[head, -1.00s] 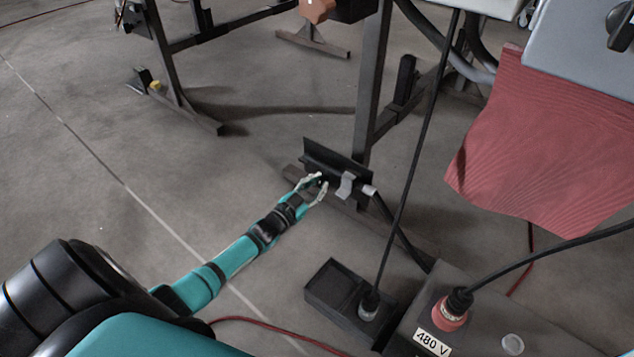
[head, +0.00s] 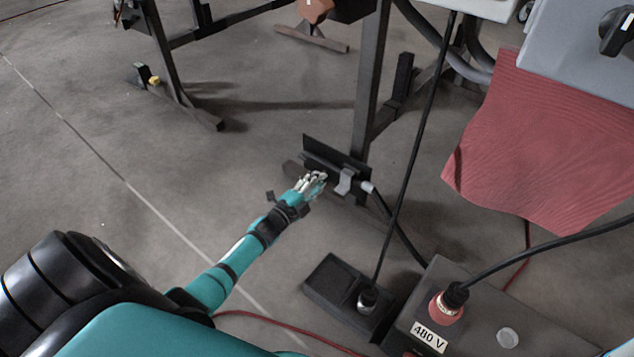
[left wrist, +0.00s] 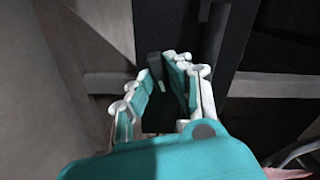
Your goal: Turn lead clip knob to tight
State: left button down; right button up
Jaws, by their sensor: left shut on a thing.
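The lead clip knob (left wrist: 156,68) is a small dark knob with a pale pointer mark, seen between my fingers in the left wrist view. It sits on a black bracket (head: 337,159) low on the stand's leg; in the head view my fingers hide it. My left gripper (head: 318,178) reaches the bracket from the left and is shut on the knob; its fingers also show in the left wrist view (left wrist: 162,76). A grey clip (head: 344,182) is just right of the fingers. I cannot read the knob's setting. My right gripper is out of view.
A black cable (head: 404,232) runs down from the bracket's right end. A red cloth (head: 545,145) hangs at right.

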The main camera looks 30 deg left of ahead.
pick_arm(q)
jog(key=shift+f+m, duration=0.1)
jog(key=shift+m, duration=1.6)
jog(key=shift+m+b, duration=0.3)
jog(key=c, duration=1.3)
grip_release()
jog(key=s, duration=0.8)
jog(key=s+a, duration=0.1)
jog(key=s, duration=0.3)
